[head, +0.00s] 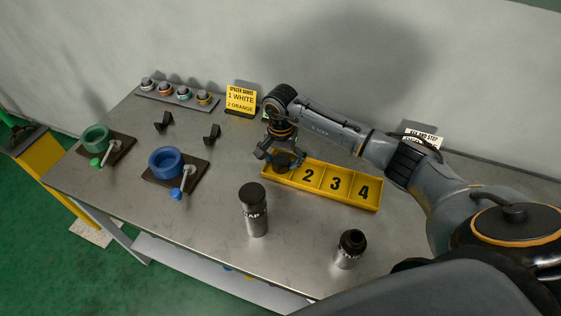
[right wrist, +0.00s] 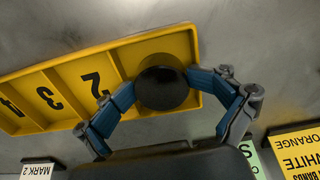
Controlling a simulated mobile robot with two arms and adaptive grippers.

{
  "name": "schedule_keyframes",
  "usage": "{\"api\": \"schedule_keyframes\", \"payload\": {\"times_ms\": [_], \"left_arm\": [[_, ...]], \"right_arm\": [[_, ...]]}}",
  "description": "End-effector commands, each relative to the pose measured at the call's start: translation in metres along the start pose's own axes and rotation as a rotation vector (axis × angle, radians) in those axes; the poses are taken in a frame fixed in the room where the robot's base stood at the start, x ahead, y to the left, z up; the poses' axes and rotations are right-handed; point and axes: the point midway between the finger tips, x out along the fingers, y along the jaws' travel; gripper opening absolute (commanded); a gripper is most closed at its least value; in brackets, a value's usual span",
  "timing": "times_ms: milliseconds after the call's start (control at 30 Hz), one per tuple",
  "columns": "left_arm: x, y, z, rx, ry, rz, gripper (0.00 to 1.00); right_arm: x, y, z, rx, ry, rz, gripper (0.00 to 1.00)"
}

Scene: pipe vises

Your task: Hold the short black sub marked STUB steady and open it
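The shorter steel piece (head: 349,249) with a black, open-topped upper end stands upright at the table's front right; its lettering is too small to read. A taller steel cylinder (head: 256,212) with a black top and partly legible white letters stands left of it. My right gripper (head: 283,160) points down over the left end compartment of the yellow tray. Its blue-padded fingers, also in the right wrist view (right wrist: 162,84), meet both sides of a dark round piece (right wrist: 162,90). I cannot read a STUB mark anywhere. My left gripper is out of view.
The yellow tray (head: 346,199) has numbered compartments; 2, 3 and 4 look empty. A green vise (head: 96,137) and a blue vise (head: 165,160) stand at left. Behind are a grey rack (head: 177,97) of ringed pieces and a yellow sign (head: 241,98).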

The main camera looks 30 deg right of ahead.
Motion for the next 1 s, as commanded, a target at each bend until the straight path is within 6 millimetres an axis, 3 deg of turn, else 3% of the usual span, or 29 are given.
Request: {"api": "schedule_keyframes", "payload": {"times_ms": [233,400,433,800,1000], "left_arm": [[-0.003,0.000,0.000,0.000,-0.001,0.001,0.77],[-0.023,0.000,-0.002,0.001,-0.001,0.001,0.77],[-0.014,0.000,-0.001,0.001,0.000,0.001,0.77],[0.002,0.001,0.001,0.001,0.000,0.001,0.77],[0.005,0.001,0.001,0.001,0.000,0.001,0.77]], "right_arm": [[-0.001,0.001,0.001,0.000,-0.003,0.004,0.74],[-0.019,0.000,0.001,0.000,-0.002,0.001,0.74],[-0.021,0.000,-0.001,-0.001,0.003,-0.002,0.74],[-0.104,0.000,-0.001,-0.001,0.005,-0.004,0.74],[-0.128,0.000,-0.001,0.000,0.003,-0.003,0.74]]}}
